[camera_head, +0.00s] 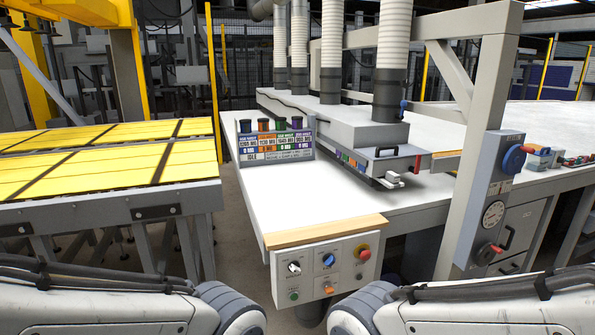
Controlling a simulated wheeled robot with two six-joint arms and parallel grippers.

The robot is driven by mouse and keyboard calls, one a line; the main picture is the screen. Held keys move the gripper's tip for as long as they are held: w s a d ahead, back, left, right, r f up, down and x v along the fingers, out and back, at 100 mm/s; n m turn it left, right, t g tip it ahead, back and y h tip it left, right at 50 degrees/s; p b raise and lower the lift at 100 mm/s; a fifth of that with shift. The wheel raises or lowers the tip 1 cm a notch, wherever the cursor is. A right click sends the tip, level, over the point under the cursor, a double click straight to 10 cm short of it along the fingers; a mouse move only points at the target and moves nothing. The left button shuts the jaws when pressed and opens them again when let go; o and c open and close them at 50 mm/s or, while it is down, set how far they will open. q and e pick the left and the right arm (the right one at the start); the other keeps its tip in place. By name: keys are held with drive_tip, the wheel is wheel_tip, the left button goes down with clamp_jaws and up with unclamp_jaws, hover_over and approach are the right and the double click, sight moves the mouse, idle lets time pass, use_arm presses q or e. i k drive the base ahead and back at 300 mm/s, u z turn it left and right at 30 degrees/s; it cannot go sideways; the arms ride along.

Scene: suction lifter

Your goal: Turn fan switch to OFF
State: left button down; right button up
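A grey control box (491,197) is mounted on the upright post at the right. It carries a large blue rotary switch (514,158) with a red handle pointing right, under a small label too blurred to read. Lower on the box are a round gauge (493,214) and a red-handled rotary switch (487,254). A front panel (326,265) on the white table has a white-handled knob (294,267), a blue knob (328,261) and a red button (363,254). I cannot tell for certain which switch is the fan's. Only links of my two arms show at the bottom; both grippers are out of view.
The white table (275,190) carries a label board (276,143) and the grey suction lifter (340,125) with large hoses. A yellow-topped table (90,170) stands at left. A grey drawer cabinet (521,225) is beside the post. A floor gap lies between the tables.

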sight(328, 259)
drive_tip(key=k, duration=1.25)
drive_tip(key=u, duration=0.7)
drive_tip(key=i, duration=1.6)
drive_tip(key=z, duration=0.75)
